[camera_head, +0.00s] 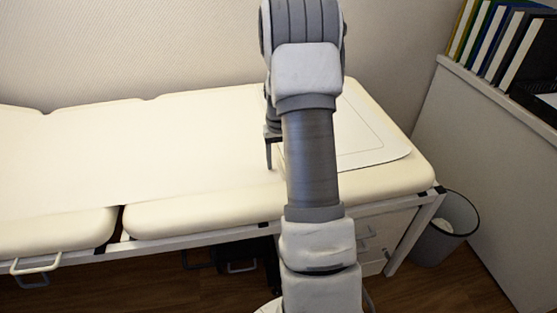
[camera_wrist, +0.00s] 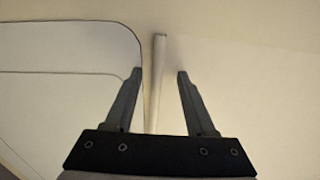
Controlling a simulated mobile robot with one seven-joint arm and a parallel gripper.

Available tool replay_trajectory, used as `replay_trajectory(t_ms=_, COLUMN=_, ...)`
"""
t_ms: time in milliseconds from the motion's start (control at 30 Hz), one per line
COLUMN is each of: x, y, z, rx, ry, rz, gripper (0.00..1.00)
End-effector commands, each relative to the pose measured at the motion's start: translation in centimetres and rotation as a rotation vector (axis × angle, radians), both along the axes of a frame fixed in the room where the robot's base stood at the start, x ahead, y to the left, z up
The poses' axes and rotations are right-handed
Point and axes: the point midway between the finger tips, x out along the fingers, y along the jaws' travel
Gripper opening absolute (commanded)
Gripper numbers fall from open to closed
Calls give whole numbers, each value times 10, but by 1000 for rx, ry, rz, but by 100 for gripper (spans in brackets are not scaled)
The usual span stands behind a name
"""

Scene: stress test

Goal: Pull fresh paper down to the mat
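The paper (camera_head: 150,140) is a pale sheet along the cream padded couch, reaching from the left to near my gripper. The mat (camera_head: 372,150) is a pale rounded pad with a thin inner outline at the couch's right end, partly hidden by my arm. In the wrist view the mat (camera_wrist: 70,105) is at left. A narrow raised pale strip, seemingly the paper's edge (camera_wrist: 158,85), stands between my fingers. My gripper (camera_wrist: 160,71) is open around this strip, with a gap on each side. In the head view my gripper (camera_head: 268,164) is low over the couch, mostly hidden.
The couch (camera_head: 170,220) stands against a wall, with a seam between its pads. A grey bin (camera_head: 448,232) is on the floor beyond its right end. A low cabinet (camera_head: 480,150) with upright binders (camera_head: 500,40) stands at right.

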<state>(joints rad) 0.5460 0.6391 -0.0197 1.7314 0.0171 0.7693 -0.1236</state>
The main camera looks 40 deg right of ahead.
Motion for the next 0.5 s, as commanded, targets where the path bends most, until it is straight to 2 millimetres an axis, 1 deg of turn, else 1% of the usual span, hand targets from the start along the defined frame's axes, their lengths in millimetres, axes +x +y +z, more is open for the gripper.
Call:
replay_trajectory(t_ms=267, x=0, y=0, z=2, rx=0, ry=1, rz=1, gripper=55)
replay_trajectory(t_ms=367, x=0, y=0, z=11, rx=0, ry=0, rz=1, gripper=55)
replay_trajectory(t_ms=467, x=0, y=0, z=29, rx=-1, ry=-2, rz=1, gripper=55)
replay_trajectory(t_ms=500, x=0, y=0, z=38, rx=-2, ry=-2, rz=1, gripper=55)
